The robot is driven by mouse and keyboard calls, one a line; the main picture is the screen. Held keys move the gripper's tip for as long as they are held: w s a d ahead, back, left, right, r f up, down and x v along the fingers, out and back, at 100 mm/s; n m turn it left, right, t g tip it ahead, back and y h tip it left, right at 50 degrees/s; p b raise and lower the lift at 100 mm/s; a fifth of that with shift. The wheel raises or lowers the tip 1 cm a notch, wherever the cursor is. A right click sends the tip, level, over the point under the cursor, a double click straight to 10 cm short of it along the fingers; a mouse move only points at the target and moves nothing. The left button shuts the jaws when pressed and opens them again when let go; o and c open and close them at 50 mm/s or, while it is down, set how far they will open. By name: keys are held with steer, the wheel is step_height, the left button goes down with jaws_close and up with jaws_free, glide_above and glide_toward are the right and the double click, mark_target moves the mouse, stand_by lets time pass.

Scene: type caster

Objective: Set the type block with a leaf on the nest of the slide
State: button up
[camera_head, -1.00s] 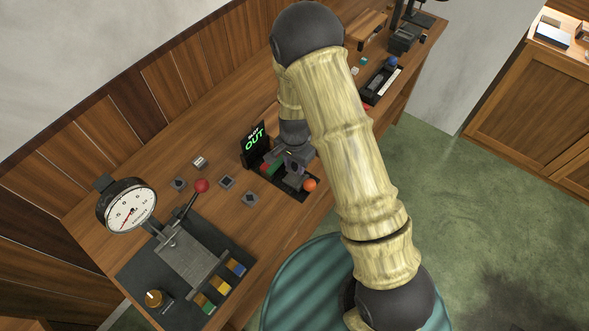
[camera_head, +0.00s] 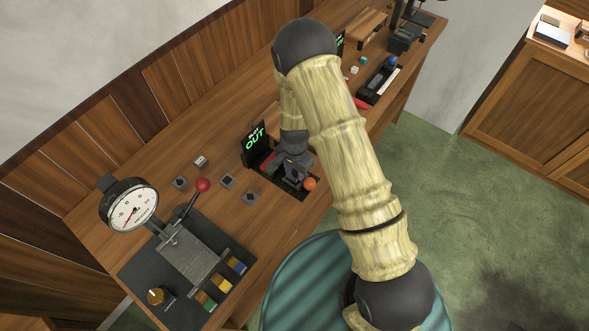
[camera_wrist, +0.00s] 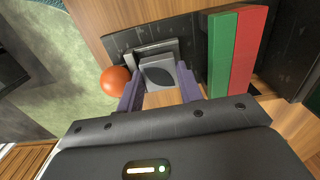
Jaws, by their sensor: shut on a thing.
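My gripper (camera_head: 293,168) is low over the slide. In the wrist view its purple fingers (camera_wrist: 159,88) are shut on a grey type block (camera_wrist: 158,72) with a dark leaf mark on its face. The block is at the grey nest (camera_wrist: 139,56) of the slide; I cannot tell whether it is fully seated. The slide's black base (camera_wrist: 120,41) has an orange knob (camera_wrist: 115,81), also in the head view (camera_head: 310,183). In the head view my gripper hides the block and nest.
A green bar (camera_wrist: 222,55) and a red bar (camera_wrist: 248,50) stand beside the nest. A sign reading OUT (camera_head: 255,142) stands behind the slide. Several loose blocks (camera_head: 228,182) lie left of it. A dial gauge (camera_head: 130,208) and a red-knobbed lever (camera_head: 203,185) are further left.

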mark_target(294, 173)
steer(key=shift+s+d+f+b, duration=0.1)
steer(key=shift+s+f+b, duration=0.3)
steer(key=shift+f, duration=0.15)
steer(key=o, duration=0.8)
steer(key=shift+o, duration=0.6)
steer(key=shift+f, duration=0.1)
steer(key=shift+r+p, duration=0.4)
steer(key=shift+r, duration=0.1)
steer(key=shift+w+r, duration=0.2)
steer(key=shift+w, duration=0.05)
step_height(294, 173, up, 12)
steer(key=b, duration=0.3)
steer(key=shift+w+r, duration=0.1)
steer(key=shift+w, duration=0.05)
